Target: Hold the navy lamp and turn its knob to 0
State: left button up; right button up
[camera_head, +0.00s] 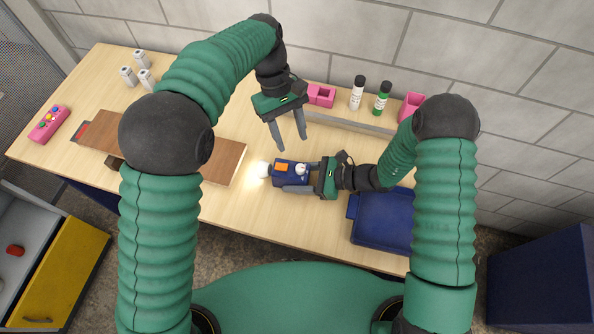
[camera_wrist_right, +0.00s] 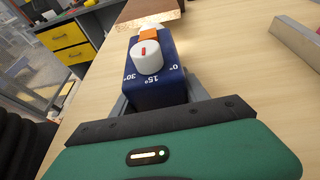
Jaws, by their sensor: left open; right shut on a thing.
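The navy lamp (camera_head: 291,181) lies on the wooden table with its glowing bulb end (camera_head: 259,170) toward the left. It has an orange part (camera_head: 281,168) and a white knob (camera_head: 300,169). In the right wrist view the knob (camera_wrist_right: 148,60) carries a red mark, roughly in line with the 15° label; 0° is to its right and 30° to its left. My right gripper (camera_head: 298,179) is shut on the lamp body (camera_wrist_right: 160,92), its fingers along both sides. My left gripper (camera_head: 290,143) is open and empty, its fingers pointing down above and behind the lamp.
A brown board (camera_head: 225,163) lies left of the lamp. A navy case (camera_head: 381,222) is at the right front. A shelf behind holds pink holders (camera_head: 320,95) and bottles (camera_head: 357,93). White bottles (camera_head: 128,76) and a pink control box (camera_head: 48,124) stand at the left.

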aim_at(301, 167)
pick_arm(q)
jog(key=s+d+r+m+t+y, duration=0.1)
jog(key=s+m+t, duration=0.1)
jog(key=m, duration=1.6)
jog(key=s+d+r+m+t+y, duration=0.1)
jog(key=r+m, duration=0.1)
jog(key=m, duration=1.6)
jog(key=f, duration=1.2)
jog(key=shift+d, duration=0.25)
jog(key=shift+c, duration=0.4)
